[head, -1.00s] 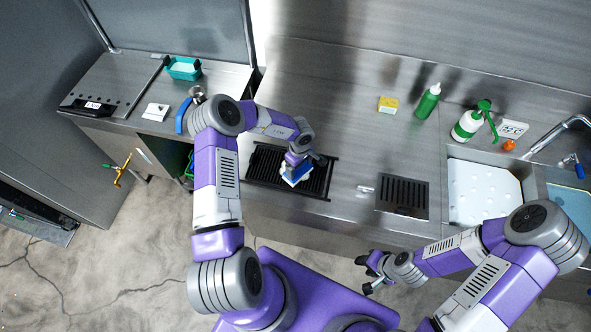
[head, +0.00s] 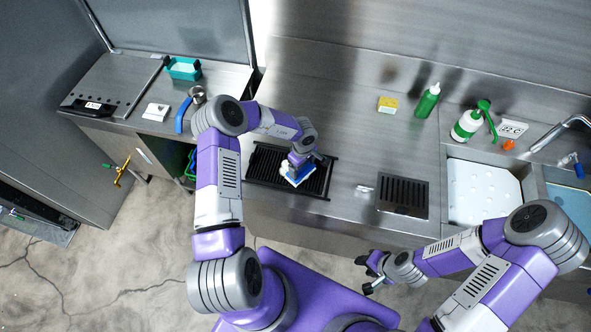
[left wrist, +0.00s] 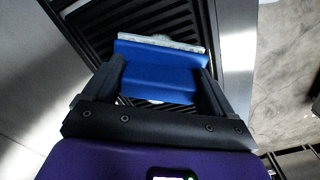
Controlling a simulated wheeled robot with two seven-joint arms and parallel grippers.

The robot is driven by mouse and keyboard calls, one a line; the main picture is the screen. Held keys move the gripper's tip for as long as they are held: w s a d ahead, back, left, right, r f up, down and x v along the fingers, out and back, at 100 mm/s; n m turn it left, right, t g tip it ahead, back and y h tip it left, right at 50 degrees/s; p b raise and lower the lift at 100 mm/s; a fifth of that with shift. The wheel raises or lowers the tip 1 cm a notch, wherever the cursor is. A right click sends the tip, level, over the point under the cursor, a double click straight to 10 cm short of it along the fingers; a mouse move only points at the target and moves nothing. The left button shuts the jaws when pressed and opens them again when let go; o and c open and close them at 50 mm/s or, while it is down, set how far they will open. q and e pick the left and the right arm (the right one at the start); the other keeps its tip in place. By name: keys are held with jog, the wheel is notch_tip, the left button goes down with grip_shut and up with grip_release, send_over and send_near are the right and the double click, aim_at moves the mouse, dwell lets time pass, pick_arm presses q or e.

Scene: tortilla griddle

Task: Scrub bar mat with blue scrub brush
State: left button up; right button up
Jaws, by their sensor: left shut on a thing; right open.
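The black ribbed bar mat (head: 262,172) lies on the steel counter left of centre; it also shows behind the brush in the left wrist view (left wrist: 135,18). My left gripper (head: 302,163) is over the mat's right part, shut on the blue scrub brush (head: 298,178). In the left wrist view the brush (left wrist: 158,75) sits between the fingers of the left gripper (left wrist: 160,85), its pale edge facing away. The brush is at the mat, but I cannot tell whether it touches. My right gripper (head: 367,276) is open and empty, in front of the counter.
A dark slotted drain (head: 403,196) lies right of the mat. A yellow sponge (head: 388,105), a green bottle (head: 428,101) and a spray bottle (head: 468,124) stand further back. The sink holds a white board (head: 482,192). The counter behind the mat is clear.

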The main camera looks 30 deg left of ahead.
pick_arm(q)
jog(key=shift+w+a, duration=0.2)
jog(key=shift+a, duration=1.15)
jog(key=shift+w+a, duration=0.2)
jog(key=shift+a, duration=1.15)
jog(key=shift+w+a+f, duration=0.1)
jog(key=shift+a, duration=0.1)
jog(key=shift+d, duration=0.3)
